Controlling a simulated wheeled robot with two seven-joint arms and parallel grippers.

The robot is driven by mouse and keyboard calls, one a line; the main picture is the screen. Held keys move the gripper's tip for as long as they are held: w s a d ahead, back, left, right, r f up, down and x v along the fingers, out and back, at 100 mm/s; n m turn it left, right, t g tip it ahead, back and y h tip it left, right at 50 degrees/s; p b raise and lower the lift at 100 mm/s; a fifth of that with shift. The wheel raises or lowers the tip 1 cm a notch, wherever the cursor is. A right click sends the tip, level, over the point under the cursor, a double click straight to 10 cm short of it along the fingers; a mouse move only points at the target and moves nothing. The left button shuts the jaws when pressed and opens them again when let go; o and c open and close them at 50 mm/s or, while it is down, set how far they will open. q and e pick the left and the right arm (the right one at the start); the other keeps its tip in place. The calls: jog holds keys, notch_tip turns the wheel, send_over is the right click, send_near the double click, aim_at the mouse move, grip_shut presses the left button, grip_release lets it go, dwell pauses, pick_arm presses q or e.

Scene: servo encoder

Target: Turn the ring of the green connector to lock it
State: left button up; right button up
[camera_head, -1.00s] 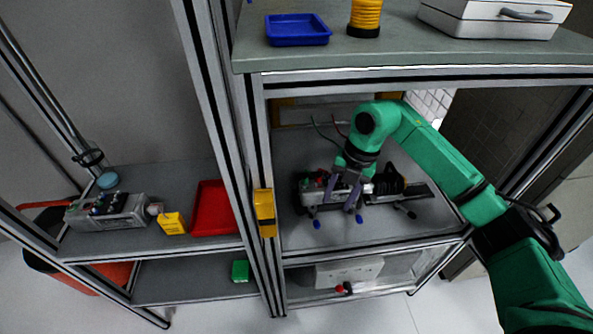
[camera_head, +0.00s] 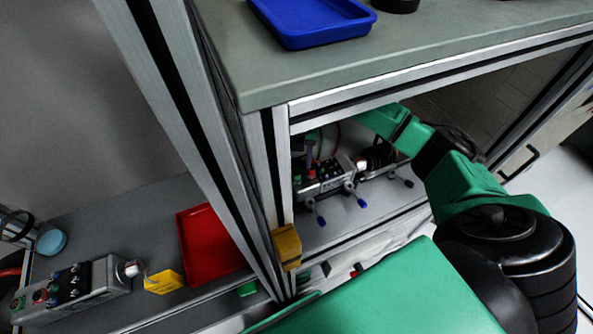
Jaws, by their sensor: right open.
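Inside the middle shelf compartment stands a grey device (camera_head: 325,186) with a red connector (camera_head: 311,174) and a green connector (camera_head: 298,182) at its left end. The green connector is small and partly behind the frame post, so I cannot tell how its ring is turned. My right gripper (camera_head: 312,148) is open, its purple fingers just above the connector end; the post and shelf edge hide part of it. I cannot tell whether it touches anything. My left gripper is not in view.
A blue tray (camera_head: 312,22) sits on the top shelf.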

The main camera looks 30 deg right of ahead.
aim_at(296, 171)
jog(key=f, duration=0.6)
jog(key=shift+w+a+f+p, duration=0.15)
jog(key=shift+w+f+p, duration=0.05)
jog(key=shift+w+p, duration=0.15)
jog(key=shift+s+f, duration=0.15)
jog(key=shift+f, duration=0.35)
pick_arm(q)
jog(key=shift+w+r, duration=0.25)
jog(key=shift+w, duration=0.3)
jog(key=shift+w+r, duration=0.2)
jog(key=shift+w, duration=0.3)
pick_arm(e)
grip_shut()
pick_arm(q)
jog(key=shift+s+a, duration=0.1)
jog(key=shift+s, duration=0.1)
